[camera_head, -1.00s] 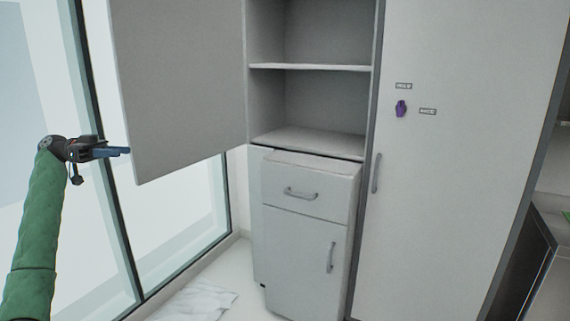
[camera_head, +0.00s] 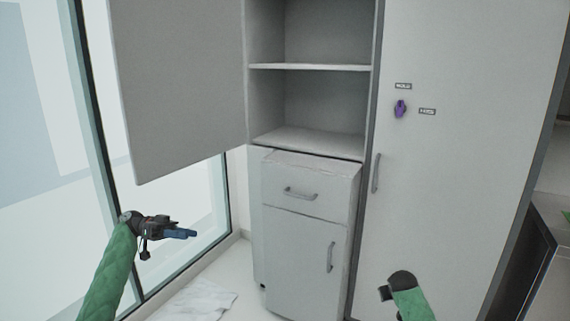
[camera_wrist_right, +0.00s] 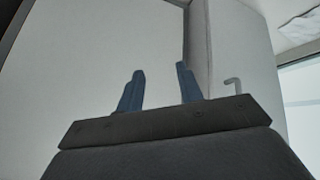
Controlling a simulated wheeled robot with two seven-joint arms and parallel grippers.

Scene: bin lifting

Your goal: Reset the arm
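My left gripper (camera_head: 182,233) is in the head view at the left, in front of the window and below the open cabinet door. Its blue fingers point right and overlap, so their gap cannot be judged; nothing shows in them. My right arm (camera_head: 408,296) shows at the lower right, in front of the tall closed door; its fingers are hidden there. In the right wrist view, my right gripper (camera_wrist_right: 159,88) has its two blue fingers apart with nothing between them.
An open cabinet door (camera_head: 185,85) hangs at the upper left beside empty shelves (camera_head: 310,67). A small drawer cabinet (camera_head: 305,235) stands below, closed. A tall door (camera_head: 450,150) with a purple hook (camera_head: 400,108) is shut at the right. A white cloth (camera_head: 195,302) lies on the floor.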

